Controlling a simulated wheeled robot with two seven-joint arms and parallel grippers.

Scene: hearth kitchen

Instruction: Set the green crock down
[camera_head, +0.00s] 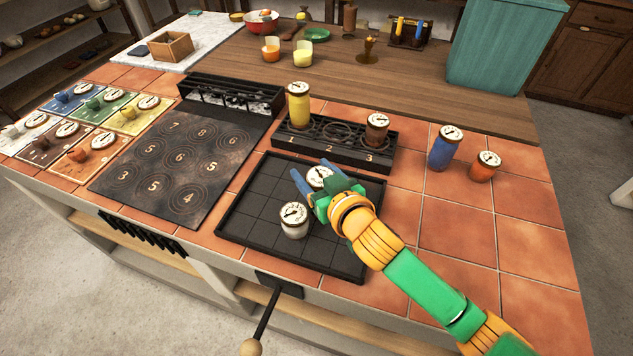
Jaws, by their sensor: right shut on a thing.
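My right gripper (315,186) comes in from the lower right and is shut on the green crock (320,176). Only the crock's white dial lid shows clearly; the fingers hide its body. It looks upright over the back part of the black gridded tray (258,190). I cannot tell whether its base touches the tray. A white crock (294,220) stands on the tray just in front of the gripper. Behind is a black rack (338,150) with numbered places: a yellow crock (299,106) at 1, a brown crock (376,131) at 3, and place 2 empty. My left gripper is not in view.
A blue crock (443,150) and an orange crock (483,169) stand on the tiles at right. A dark numbered hob plate (180,168) lies left of the tray, with coloured dial cards (88,105) beyond. Tiles at the front right are bare apart from my arm above.

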